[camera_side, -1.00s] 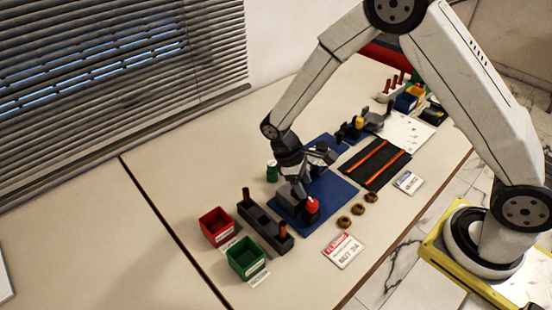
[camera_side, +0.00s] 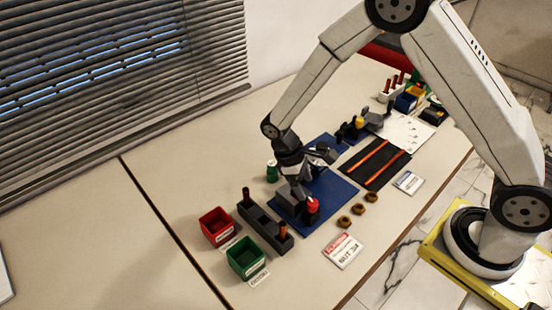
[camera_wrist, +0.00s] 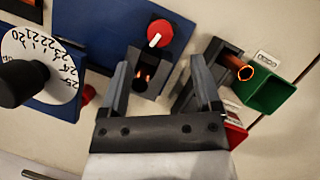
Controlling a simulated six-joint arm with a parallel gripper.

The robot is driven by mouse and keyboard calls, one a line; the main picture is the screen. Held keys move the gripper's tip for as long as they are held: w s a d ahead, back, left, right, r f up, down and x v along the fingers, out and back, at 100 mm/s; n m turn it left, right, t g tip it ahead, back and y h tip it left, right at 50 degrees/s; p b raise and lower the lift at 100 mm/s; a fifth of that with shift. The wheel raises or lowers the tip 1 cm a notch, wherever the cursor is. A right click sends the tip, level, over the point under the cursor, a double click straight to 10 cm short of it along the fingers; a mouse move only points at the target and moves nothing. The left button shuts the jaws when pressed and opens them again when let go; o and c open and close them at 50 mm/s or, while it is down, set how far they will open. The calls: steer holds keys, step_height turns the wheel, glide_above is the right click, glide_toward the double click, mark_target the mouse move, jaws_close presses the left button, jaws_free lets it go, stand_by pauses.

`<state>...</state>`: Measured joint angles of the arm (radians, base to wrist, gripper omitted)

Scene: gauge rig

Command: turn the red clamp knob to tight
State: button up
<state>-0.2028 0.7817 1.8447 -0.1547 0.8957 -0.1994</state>
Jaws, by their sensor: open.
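The red clamp knob (camera_wrist: 160,33) has a white pointer mark and sits on a dark clamp block (camera_wrist: 148,75) over a blue mat. In the side view the knob (camera_side: 312,206) is at the near end of the mat. My gripper (camera_wrist: 162,80) is open and empty in the wrist view, its two fingers spread on either side of the clamp block, with the knob beyond the fingertips. In the side view my gripper (camera_side: 299,187) is low, just behind and left of the knob. I cannot tell whether it touches the block.
A dial gauge (camera_wrist: 38,60) stands left in the wrist view. A dark rack with orange-topped pins (camera_side: 264,222), a red bin (camera_side: 216,228) and a green bin (camera_side: 246,256) stand nearby. Several brown rings (camera_side: 358,209) and a label card (camera_side: 343,250) lie toward the front edge.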

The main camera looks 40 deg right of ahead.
mark_target(312, 202)
steer(key=shift+x, duration=3.25)
jaws_close()
steer(key=shift+m, duration=0.4)
steer(key=m+y, duration=0.1)
steer(key=m, duration=0.1)
steer(key=m+y, duration=0.1)
steer(key=m, duration=0.2)
steer(key=shift+d+g, duration=0.1)
steer(key=shift+g, duration=0.2)
steer(key=m+y, duration=0.2)
steer(key=m, duration=0.4)
steer(key=shift+d, duration=0.1)
